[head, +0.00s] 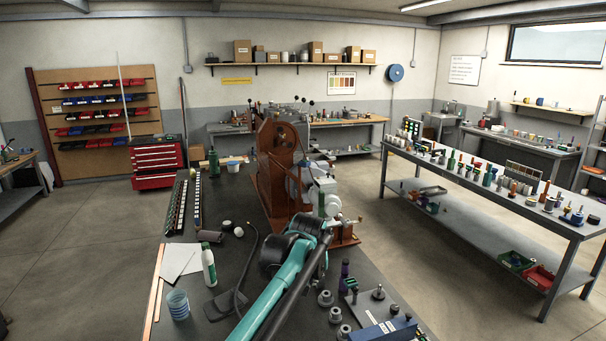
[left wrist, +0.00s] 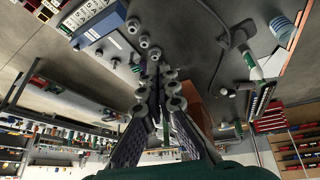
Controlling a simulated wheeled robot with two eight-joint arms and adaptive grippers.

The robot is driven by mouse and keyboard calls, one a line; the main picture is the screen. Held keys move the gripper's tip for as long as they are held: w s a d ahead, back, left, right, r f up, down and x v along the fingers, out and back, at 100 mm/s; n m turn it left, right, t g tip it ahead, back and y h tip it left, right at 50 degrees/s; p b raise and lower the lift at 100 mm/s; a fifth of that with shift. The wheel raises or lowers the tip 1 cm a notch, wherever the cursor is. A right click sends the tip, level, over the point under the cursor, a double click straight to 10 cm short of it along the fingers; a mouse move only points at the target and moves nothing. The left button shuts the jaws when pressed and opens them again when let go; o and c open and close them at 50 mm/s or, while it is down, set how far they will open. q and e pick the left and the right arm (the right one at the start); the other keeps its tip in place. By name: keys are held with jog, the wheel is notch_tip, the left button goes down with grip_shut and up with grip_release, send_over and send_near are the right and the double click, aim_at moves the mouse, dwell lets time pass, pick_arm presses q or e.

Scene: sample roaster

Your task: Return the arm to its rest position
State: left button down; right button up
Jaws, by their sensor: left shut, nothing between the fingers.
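My left arm reaches up from the bottom middle of the head view over the dark workbench (head: 222,265). Its gripper (head: 326,222) is at the front of the brown sample roaster (head: 272,160), partly hidden by the black elbow joint. In the left wrist view my left gripper (left wrist: 160,76) is seen along its length, fingers together and empty. It is above the bench, with several grey round weights (left wrist: 143,41) beyond the tips. My right gripper is not in view.
A white bottle (head: 209,266) and a blue cup (head: 178,305) stand on the bench left of my arm. A blue box (head: 383,330) and grey weights (head: 335,315) are close to its right. A second bench (head: 500,215) full of small items stands farther right.

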pick_arm(q)
jog(key=s+a+f+t+b, duration=0.1)
jog(key=s+a+f+b, duration=0.25)
jog(key=s+a, duration=1.25)
jog(key=s+a+f+b, duration=0.2)
jog(key=s+a+f, duration=0.2)
jog(key=s+f, duration=0.8)
jog(key=s, duration=0.4)
jog(key=shift+f+t+y, duration=0.15)
jog(key=shift+t+y, duration=0.15)
jog(key=shift+t, duration=0.1)
jog(key=shift+s, duration=0.1)
